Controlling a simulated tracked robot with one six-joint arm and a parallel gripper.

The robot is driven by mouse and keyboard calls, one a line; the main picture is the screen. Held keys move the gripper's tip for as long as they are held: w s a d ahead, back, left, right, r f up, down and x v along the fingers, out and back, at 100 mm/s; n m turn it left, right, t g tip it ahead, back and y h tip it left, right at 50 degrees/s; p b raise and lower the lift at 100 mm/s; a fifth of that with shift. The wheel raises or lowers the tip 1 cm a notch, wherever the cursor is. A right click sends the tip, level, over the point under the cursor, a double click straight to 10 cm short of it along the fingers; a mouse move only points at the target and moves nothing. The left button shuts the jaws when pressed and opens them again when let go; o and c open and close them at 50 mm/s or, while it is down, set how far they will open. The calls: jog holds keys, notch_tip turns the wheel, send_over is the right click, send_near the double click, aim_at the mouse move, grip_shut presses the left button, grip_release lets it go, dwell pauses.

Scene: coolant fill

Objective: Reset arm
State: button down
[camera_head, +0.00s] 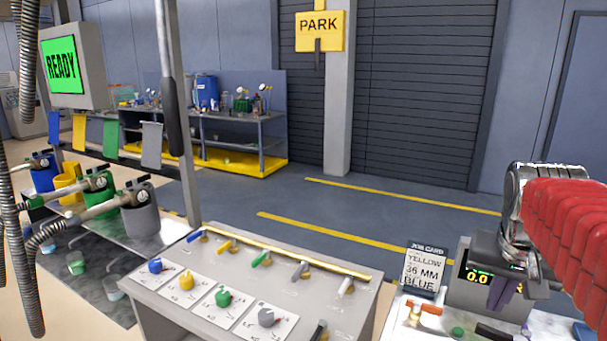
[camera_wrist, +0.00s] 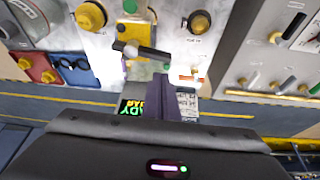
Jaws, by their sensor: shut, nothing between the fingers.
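A job card (camera_head: 424,270) reads YELLOW, 36 MM, BLUE. A grey console (camera_head: 150,312) holds coloured knobs and levers. Blue, yellow, green and grey containers stand at left under a READY screen (camera_head: 62,65). Hoses hang at the left edge. The floor (camera_head: 250,185) beyond is clear.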

jog(key=s+a+f+n+t+y, duration=0.1)
jog(key=s+a+f+n, duration=0.2)
jog(key=a, duration=0.7)
jog(key=s+a+f+n+t+y, duration=0.1)
jog(key=s+a+f+n, duration=0.2)
jog(key=a, duration=0.6)
jog(key=s+f, duration=0.2)
jog(key=s, duration=0.1)
jog(key=shift+s+a+f+n, duration=0.2)
jog(key=shift+a+f+n, duration=0.15)
jog(key=shift+n, duration=0.05)
jog(key=shift+d, duration=0.15)
